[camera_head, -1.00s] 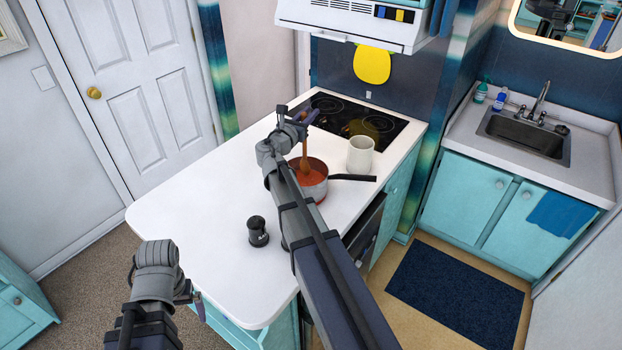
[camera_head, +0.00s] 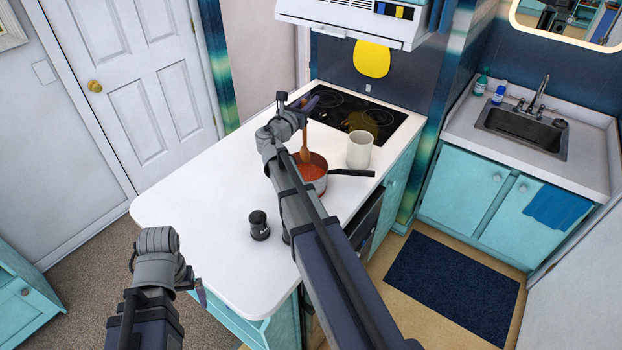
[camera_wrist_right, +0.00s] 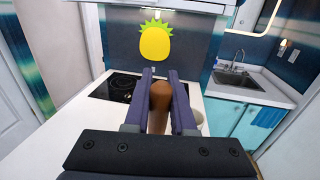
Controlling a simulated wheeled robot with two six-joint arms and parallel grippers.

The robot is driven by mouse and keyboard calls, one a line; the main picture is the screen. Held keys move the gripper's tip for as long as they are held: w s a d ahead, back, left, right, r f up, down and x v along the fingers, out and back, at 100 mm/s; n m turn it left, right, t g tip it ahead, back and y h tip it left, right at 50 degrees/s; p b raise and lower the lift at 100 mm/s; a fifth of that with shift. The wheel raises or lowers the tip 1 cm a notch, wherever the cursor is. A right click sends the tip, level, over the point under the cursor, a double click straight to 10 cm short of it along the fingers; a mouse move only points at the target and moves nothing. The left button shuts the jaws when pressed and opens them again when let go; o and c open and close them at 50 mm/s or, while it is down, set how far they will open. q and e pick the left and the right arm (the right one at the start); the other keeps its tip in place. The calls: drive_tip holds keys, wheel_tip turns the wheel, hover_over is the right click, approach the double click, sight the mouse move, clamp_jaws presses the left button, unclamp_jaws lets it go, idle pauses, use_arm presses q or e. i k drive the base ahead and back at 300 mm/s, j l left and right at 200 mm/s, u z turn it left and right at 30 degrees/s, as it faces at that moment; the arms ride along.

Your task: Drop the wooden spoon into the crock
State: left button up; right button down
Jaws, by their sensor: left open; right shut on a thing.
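The wooden spoon (camera_head: 305,146) stands upright with its lower end in the saucepan (camera_head: 318,184), which holds red sauce. My right gripper (camera_head: 307,106) is shut on the spoon's upper end above the pan. In the right wrist view, the spoon's brown end (camera_wrist_right: 160,98) sits between the two fingers of the right gripper (camera_wrist_right: 161,90). The cream crock (camera_head: 360,151) stands on the counter just right of the spoon, behind the pan handle. In the right wrist view it is mostly hidden behind the right finger. My left gripper (camera_head: 200,290) is open and empty by the counter's front left side, partly hidden.
A black cooktop (camera_head: 350,118) lies behind the pan and crock. The black pan handle (camera_head: 352,173) points right, in front of the crock. A dark pepper mill (camera_head: 259,225) stands nearer on the white counter (camera_head: 195,215), whose left part is clear. A range hood (camera_head: 355,22) hangs above.

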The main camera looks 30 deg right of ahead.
sight(363, 162)
drive_tip(key=z, duration=1.45)
drive_tip(key=i+u, duration=0.1)
drive_tip(key=u, duration=0.3)
drive_tip(key=i+l+u, duration=0.1)
drive_tip(key=u, duration=0.35)
drive_tip(key=l+u, duration=0.1)
drive_tip(key=u, duration=0.3)
drive_tip(key=i+l+u, duration=0.15)
drive_tip(key=u, duration=0.25)
drive_tip(key=k+l, duration=0.1)
drive_tip(key=l, duration=0.6)
drive_tip(key=k, duration=0.05)
